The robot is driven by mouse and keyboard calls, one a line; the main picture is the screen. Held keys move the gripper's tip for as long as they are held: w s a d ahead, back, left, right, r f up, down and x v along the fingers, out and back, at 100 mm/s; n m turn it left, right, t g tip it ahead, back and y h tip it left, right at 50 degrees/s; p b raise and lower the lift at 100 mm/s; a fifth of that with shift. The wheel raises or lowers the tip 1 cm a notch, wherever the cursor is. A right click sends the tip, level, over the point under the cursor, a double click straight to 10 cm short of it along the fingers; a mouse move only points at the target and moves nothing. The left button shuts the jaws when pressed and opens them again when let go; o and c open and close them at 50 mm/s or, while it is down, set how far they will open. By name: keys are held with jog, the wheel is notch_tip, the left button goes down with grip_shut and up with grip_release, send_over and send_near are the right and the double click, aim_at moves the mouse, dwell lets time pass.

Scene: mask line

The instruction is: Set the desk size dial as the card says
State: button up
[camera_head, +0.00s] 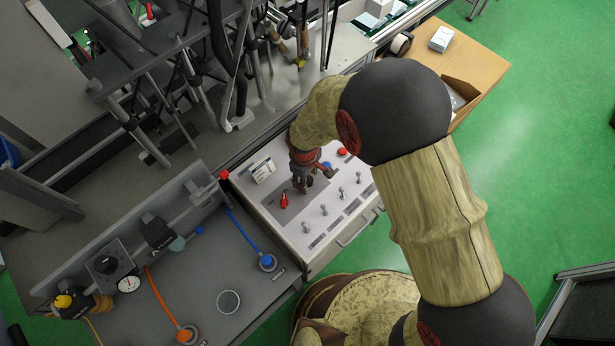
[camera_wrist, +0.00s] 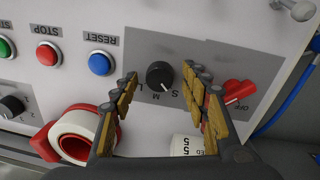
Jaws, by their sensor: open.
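The black size dial (camera_wrist: 160,75) sits on a grey plate in the wrist view, with letters S, M and L printed along its lower side. My gripper (camera_wrist: 165,76) is open, one finger on each side of the dial, with gaps visible between fingers and knob. In the head view my gripper (camera_head: 304,184) hangs over the white desk (camera_head: 325,215) and hides the dial. A small white card with dark print (camera_head: 263,170) stands at the desk's back left. Its text is not readable.
Beside the dial are a red OFF switch (camera_wrist: 238,90), a blue RESET button (camera_wrist: 101,63) and a red STOP button (camera_wrist: 48,54). A tape roll (camera_wrist: 76,136) lies below. Several metal toggles (camera_head: 323,209) line the desk's front. A grey bench (camera_head: 215,265) adjoins it on the left.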

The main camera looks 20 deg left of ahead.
notch_tip(320, 180, up, 12)
jog(key=shift+s, duration=0.4)
dwell(0.3)
jog(key=shift+a, duration=0.1)
dwell(0.4)
jog(key=s+d+r+m+t, duration=0.1)
jog(key=s+d+r+m, duration=0.2)
jog(key=d+r+m, duration=0.2)
jog(key=s+d+r+m+t+b, duration=0.1)
jog(key=d+r+m, duration=0.4)
jog(key=d+r, duration=0.7)
jog(key=s+d+r+m+t+b, duration=0.1)
jog(key=s+d+r+m, duration=0.4)
jog(key=d, duration=1.2)
notch_tip(320, 180, up, 4)
jog(key=shift+f+t, duration=0.15)
jog(key=shift+t, duration=0.75)
